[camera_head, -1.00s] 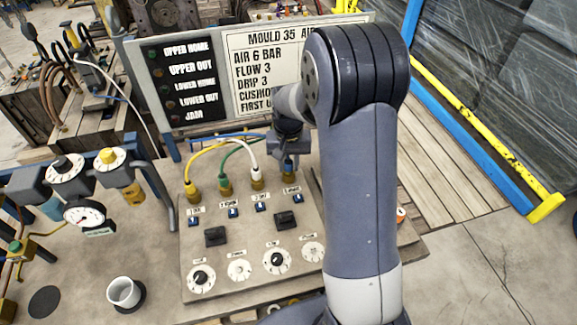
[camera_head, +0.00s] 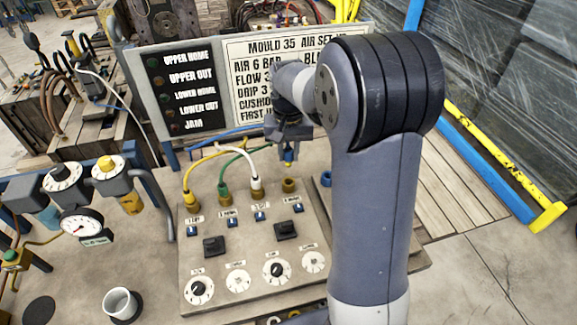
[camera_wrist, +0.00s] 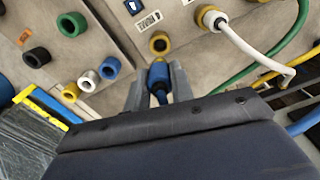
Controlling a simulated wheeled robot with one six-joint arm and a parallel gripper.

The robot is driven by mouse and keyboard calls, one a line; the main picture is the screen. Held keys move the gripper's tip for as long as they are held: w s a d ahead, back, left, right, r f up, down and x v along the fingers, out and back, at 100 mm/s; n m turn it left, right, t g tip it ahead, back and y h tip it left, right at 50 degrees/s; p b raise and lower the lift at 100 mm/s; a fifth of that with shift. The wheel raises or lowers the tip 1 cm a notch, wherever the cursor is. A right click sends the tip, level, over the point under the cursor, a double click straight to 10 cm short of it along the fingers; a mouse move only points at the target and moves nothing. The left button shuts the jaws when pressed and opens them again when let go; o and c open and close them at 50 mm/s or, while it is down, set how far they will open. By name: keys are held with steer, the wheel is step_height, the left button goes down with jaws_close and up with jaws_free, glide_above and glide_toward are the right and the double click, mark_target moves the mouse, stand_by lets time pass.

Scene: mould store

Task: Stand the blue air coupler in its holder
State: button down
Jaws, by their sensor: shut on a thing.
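The blue air coupler (camera_wrist: 158,72), with a yellow tip, is between the two fingers of my gripper (camera_wrist: 155,88) in the wrist view. My gripper is shut on it. In the head view my gripper (camera_head: 288,136) is above the panel's right-hand brass port, and the coupler (camera_head: 289,154) hangs below it, tip down. The brass port (camera_head: 289,186) is bare, with a gap to the coupler. It shows just ahead of the tip in the wrist view (camera_wrist: 159,43). A white cup (camera_head: 121,304) stands on a dark disc at lower left; I cannot tell whether it is the holder.
Yellow, green and white hoses sit in the other ports of the control panel (camera_head: 240,262). A sign board (camera_head: 228,75) stands behind. A gauge (camera_head: 83,224) and regulators stand at left. Several coloured rings, including a blue one (camera_wrist: 109,68), show beside the panel in the wrist view.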

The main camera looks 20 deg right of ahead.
steer(key=d+p, duration=0.5)
steer(key=d, duration=0.7)
steer(key=shift+s+a+f+b, duration=0.15)
steer(key=shift+s+f+b, duration=0.05)
steer(key=shift+f+b, duration=1.1)
steer(key=shift+s+a+f+b, duration=0.15)
steer(key=shift+f+b, duration=0.7)
steer(key=shift+f, duration=0.75)
steer(key=shift+f+b, duration=0.7)
steer(key=shift+f, duration=0.45)
steer(key=c, duration=0.7)
jaws_free()
steer(key=shift+c, duration=0.2)
steer(key=shift+r, duration=0.1)
